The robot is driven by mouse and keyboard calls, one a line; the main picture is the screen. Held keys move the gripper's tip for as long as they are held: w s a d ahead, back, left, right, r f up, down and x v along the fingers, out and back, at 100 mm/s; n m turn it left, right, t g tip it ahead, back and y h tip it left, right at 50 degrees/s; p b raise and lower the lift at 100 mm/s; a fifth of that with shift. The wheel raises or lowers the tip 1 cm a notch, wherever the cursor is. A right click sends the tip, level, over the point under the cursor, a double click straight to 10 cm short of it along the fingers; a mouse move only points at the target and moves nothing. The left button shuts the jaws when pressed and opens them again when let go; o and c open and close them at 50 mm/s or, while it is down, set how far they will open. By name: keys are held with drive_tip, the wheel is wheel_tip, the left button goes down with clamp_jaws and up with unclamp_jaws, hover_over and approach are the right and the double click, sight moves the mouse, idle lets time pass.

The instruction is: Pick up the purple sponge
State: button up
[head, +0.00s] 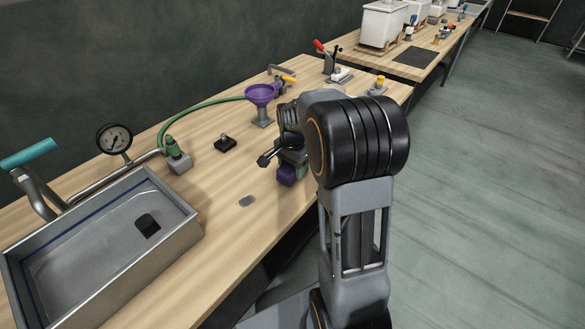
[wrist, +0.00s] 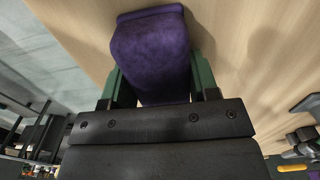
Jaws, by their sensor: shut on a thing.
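The purple sponge (wrist: 150,55) is a dark purple block between the two green fingers of my gripper (wrist: 158,85) in the wrist view. The fingers are shut on it, one on each side. In the head view the sponge (head: 287,176) shows below my gripper (head: 291,160), near the front edge of the wooden workbench (head: 225,170). My arm hides part of the gripper there. I cannot tell whether the sponge touches the bench top.
A purple funnel (head: 262,93) on a stand is just behind my gripper. A small black knob piece (head: 225,143), a green-hosed valve (head: 176,152), a gauge (head: 114,138) and a metal sink (head: 190,222) lie to the left. A red-handled clamp (head: 337,68) stands behind.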

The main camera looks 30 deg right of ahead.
drive_tip(key=shift+r, duration=0.45)
wheel_tip(320, 180, up, 2)
drive_tip(key=shift+r, duration=0.25)
drive_tip(key=s+d+r, duration=0.1)
drive_tip(key=s+r, duration=0.3)
drive_tip(key=s, duration=0.3)
drive_tip(key=s+d+r+p, duration=0.1)
drive_tip(key=s+r, duration=0.4)
drive_tip(key=s, duration=0.1)
drive_tip(key=shift+s+d+r, duration=0.2)
drive_tip(key=shift+s, duration=0.2)
